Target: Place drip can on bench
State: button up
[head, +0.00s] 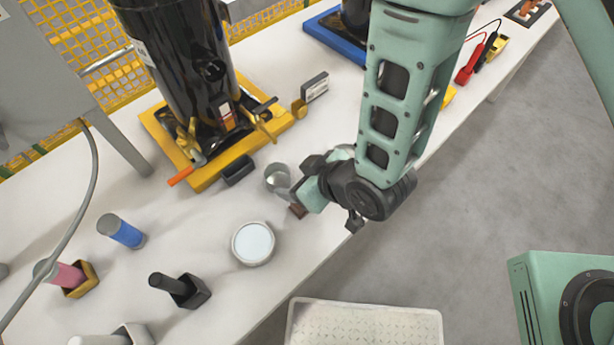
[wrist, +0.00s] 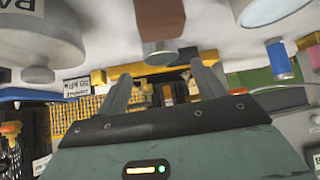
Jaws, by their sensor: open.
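A small silver can (head: 277,179), which looks like the drip can, appears to stand on the white bench (head: 215,215) in front of the yellow pallet (head: 205,181). My gripper (head: 295,190) is right beside it on its right. In the wrist view my open fingers (wrist: 161,74) point past a silver round piece (wrist: 160,53) that seems to be the same can. It lies between the finger lines, and nothing is clamped. I cannot tell whether a finger touches the can. Its lower part is partly hidden.
A brown block (head: 298,210) lies close under my gripper. A round white dish (head: 253,243) stands to the left. A black-handled tool in a holder (head: 180,290) and a blue cylinder (head: 121,231) are further left. The black compressor tank (head: 180,60) rises behind.

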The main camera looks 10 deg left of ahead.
jog(key=shift+v, duration=1.45)
jog(key=shift+r, duration=0.1)
